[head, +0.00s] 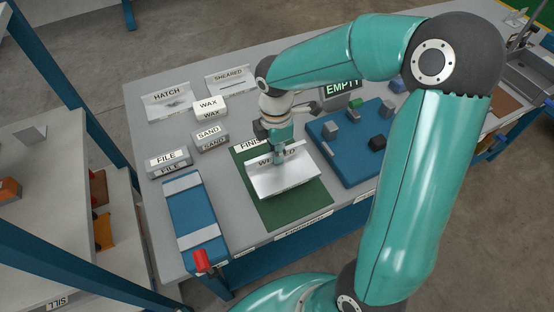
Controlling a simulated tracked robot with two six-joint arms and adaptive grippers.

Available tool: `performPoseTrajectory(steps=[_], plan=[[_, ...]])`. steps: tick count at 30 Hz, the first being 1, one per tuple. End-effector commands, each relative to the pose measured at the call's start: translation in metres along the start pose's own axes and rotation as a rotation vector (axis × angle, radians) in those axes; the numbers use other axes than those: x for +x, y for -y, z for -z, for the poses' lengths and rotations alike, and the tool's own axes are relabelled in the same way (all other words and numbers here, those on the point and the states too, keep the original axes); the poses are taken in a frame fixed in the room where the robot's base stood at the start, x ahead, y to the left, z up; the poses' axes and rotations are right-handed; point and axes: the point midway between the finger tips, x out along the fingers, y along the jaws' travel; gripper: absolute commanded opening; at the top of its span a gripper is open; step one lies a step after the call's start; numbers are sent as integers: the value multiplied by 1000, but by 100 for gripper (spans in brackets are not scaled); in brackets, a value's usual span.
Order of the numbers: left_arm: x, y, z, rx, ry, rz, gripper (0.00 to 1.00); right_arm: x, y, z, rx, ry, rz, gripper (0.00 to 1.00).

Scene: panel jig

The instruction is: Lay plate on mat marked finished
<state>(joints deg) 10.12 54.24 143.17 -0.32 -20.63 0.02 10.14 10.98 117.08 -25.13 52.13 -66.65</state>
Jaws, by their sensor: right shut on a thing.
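A pale metal plate (287,183) with an upright back flange is over the green mat (310,208) in the head view. Its lettering begins with W and ends in D; the gripper hides the middle. The mat's label at the back starts with "FINIS", and the rest is hidden. My right gripper (280,157) points down and is shut on the plate's flange. I cannot tell whether the plate touches the mat. My left gripper is not in view.
A blue fixture with a red handle (202,260) lies left of the mat. Blocks labelled WAX (209,106), SAND (209,138) and FILE (168,162) stand behind it. A blue board (335,160) with several small blocks lies right, near an EMPTY sign (342,88).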

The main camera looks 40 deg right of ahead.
Motion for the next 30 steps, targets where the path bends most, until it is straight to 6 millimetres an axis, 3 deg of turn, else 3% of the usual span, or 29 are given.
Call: performPoseTrajectory(steps=[9, 20, 21, 25, 30], plan=[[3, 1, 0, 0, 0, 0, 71, 37, 0, 1, -1, 0, 2, 0], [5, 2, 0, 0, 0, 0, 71, 41, -1, 1, -2, -1, 0, 0], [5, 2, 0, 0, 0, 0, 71, 41, -1, 1, -2, -1, 1, 15], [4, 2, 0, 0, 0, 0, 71, 40, -1, 2, -3, -1, 2, 37], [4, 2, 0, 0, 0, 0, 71, 40, -1, 2, -3, 0, 2, 37]])
